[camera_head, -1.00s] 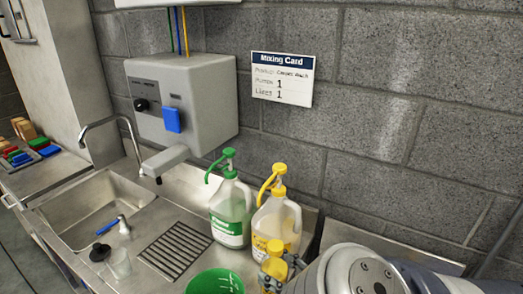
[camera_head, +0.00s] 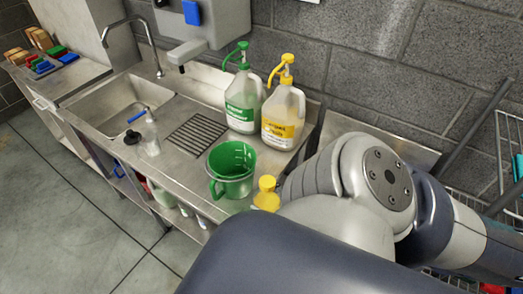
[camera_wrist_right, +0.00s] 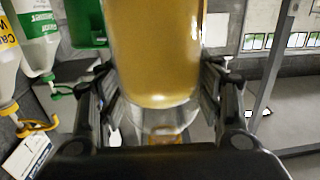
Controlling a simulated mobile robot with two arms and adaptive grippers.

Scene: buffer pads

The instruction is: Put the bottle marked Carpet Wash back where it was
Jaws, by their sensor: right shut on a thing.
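My right gripper (camera_wrist_right: 155,88) is shut on a bottle of amber liquid (camera_wrist_right: 155,50). Its label is not visible. In the head view a yellow cap and shoulder of a bottle (camera_head: 266,196) show at the counter's front edge, beside my right arm, which hides the rest and the gripper. A white jug with a yellow pump and yellow label (camera_head: 280,122) stands at the back of the counter; its label seems to read Carpet Wash. A jug with a green pump and green label (camera_head: 241,105) stands left of it. My left gripper is not in view.
A green measuring jug (camera_head: 232,168) stands near the counter's front edge, left of the yellow cap. A drain grate (camera_head: 195,134), a clear bottle with a blue nozzle (camera_head: 150,132) and a sink (camera_head: 118,98) lie further left. A wire rack (camera_head: 508,140) is at right.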

